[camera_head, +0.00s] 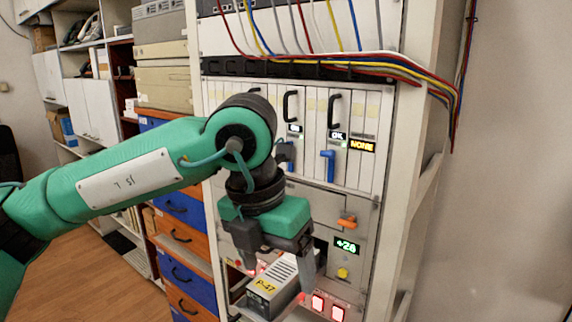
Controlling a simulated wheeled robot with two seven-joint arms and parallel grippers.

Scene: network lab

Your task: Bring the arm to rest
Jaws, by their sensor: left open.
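My left arm (120,185), green with black joints, comes in from the left and reaches across the front of the equipment rack. My left gripper (278,265) points down at the lower part of the rack, with its two fingers apart. A grey vented module marked P-47 (262,287) is below and between the fingers, jutting out at the rack's lower bay. I cannot tell whether the fingers touch it. The wrist hides part of the rack's middle panel. My right gripper is out of view.
The rack (405,160) holds upright cards with black handles (334,110), a blue lever (327,166), an orange knob (347,222), a +24 display (346,246) and red lit buttons (318,303). Coloured cables (400,68) cross its top. Blue and orange drawers (187,247) stand left; floor (100,275) is open there.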

